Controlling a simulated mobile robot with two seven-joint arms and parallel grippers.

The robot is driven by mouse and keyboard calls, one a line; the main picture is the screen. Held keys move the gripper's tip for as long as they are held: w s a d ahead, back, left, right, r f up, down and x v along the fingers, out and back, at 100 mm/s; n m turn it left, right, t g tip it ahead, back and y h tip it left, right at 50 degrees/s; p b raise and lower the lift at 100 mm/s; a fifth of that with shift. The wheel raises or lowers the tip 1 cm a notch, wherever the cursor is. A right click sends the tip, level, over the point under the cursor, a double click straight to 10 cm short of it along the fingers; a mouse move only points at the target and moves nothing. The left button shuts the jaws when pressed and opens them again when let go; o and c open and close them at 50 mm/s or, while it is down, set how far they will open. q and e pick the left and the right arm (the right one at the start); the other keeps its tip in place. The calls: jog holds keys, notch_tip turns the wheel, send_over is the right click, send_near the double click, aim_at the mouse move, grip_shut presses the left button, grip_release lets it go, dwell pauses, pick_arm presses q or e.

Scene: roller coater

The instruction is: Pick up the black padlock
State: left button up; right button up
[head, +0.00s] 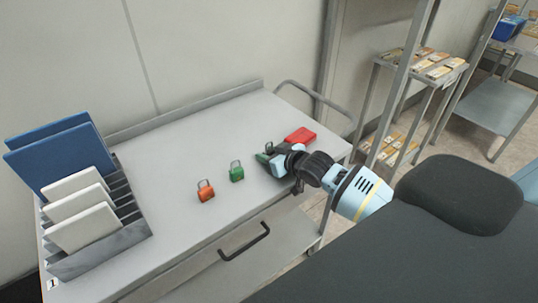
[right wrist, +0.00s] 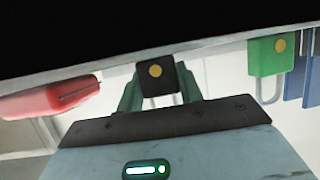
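The black padlock (right wrist: 157,75) shows in the right wrist view, which is upside down, with a yellow round spot on its body and its shackle toward the palm. My right gripper (right wrist: 159,80) has its two dark green fingers against both sides of the padlock body, with no clear gap. In the head view my right gripper (head: 267,156) is above the table's right part, and the fingers mostly hide the padlock; only its shackle (head: 268,146) shows clearly. I cannot tell whether the padlock touches the tabletop. My left gripper is not in view.
A green padlock (head: 236,172) and an orange padlock (head: 205,191) stand to the left on the grey table (head: 180,150). A rack (head: 100,250) with blue and white panels stands at the left end.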

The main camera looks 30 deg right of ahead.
aim_at(270, 152)
jog(key=c, duration=0.4)
jog(key=shift+r, duration=0.1)
jog(key=shift+r, duration=0.45)
jog(key=shift+s+a+r, duration=0.1)
jog(key=shift+s+r, duration=0.1)
jog(key=shift+r, duration=0.45)
jog(key=shift+s+r, duration=0.15)
jog(key=shift+r, duration=0.45)
jog(key=shift+s+a+r, duration=0.25)
jog(key=shift+s+a, duration=0.45)
jog(key=shift+s, duration=1.75)
jog(key=shift+s+a+r, duration=0.2)
jog(key=shift+s+a, duration=0.45)
jog(key=shift+s, duration=1.8)
jog(key=shift+s+a+r, duration=0.25)
jog(key=shift+s+a, duration=0.45)
jog(key=shift+s, duration=1.75)
